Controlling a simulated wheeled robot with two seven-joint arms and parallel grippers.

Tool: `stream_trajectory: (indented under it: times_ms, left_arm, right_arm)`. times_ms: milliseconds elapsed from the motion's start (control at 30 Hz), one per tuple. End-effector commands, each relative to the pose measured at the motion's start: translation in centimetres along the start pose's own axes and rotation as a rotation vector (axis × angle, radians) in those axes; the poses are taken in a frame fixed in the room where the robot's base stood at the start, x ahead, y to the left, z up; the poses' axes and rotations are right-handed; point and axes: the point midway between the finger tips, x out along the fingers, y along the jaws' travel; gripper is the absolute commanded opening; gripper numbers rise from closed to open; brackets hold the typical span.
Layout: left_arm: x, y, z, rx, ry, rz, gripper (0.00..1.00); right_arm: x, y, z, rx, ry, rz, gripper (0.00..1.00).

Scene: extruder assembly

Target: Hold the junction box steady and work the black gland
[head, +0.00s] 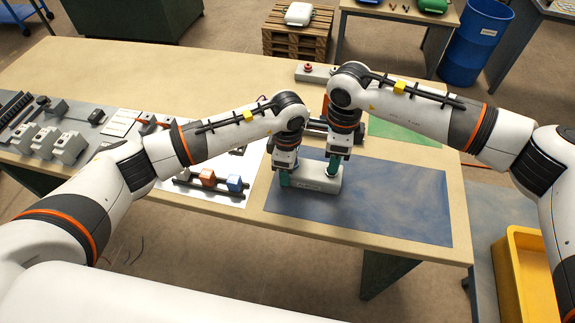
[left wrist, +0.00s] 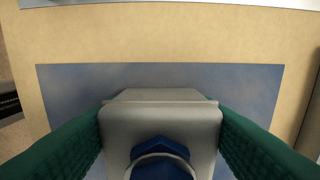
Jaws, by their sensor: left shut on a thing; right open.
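The grey junction box (head: 316,184) lies on the blue mat (head: 400,205). My left gripper (head: 284,179) is shut on its left end. In the left wrist view, the green fingers of my left gripper (left wrist: 160,125) press on both sides of the junction box (left wrist: 160,108); a dark blue patch and a pale ring show at the lower edge. My right gripper (head: 332,170) is open, pointing down at the far side of the box, right of my left gripper. I cannot make out the black gland; the right gripper may hide it.
A rail with an orange block (head: 208,178) and a blue block (head: 234,184) lies left of the mat. A green mat (head: 392,131) and a grey fixture with a red button (head: 310,72) are farther back. The right part of the blue mat is clear. A yellow bin (head: 520,270) stands right of the table.

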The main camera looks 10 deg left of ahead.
Motion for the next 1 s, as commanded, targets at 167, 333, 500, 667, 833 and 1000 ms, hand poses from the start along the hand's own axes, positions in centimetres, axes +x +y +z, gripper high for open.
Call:
stream_trajectory:
  times_ms: [167, 333, 500, 667, 833, 1000]
  left_arm:
    - [0.0, 0.0, 0.0, 0.000, 0.000, -0.001, 0.25]
    - [0.0, 0.0, 0.0, 0.000, 0.000, -0.001, 0.25]
    - [0.0, 0.0, 0.0, 0.000, 0.000, -0.001, 0.25]
    - [-0.1, 0.0, 0.0, 0.000, 0.000, -0.001, 0.25]
    - [-0.1, 0.0, 0.0, 0.000, 0.000, -0.001, 0.25]
    - [0.0, 0.0, 0.0, 0.000, 0.000, -0.001, 0.25]
  right_arm:
    - [-1.8, 0.0, 0.0, 0.001, 0.001, 0.001, 0.44]
    - [-2.3, 0.0, 0.0, 0.001, 0.000, 0.000, 0.44]
    - [-2.3, 0.0, 0.0, 0.001, 0.000, 0.000, 0.44]
    - [-3.3, 0.1, 0.0, 0.001, 0.001, 0.002, 0.44]
    - [-6.5, 0.1, 0.0, 0.000, 0.002, 0.004, 0.44]
    - [-10.2, 0.1, 0.0, 0.001, 0.001, 0.004, 0.44]
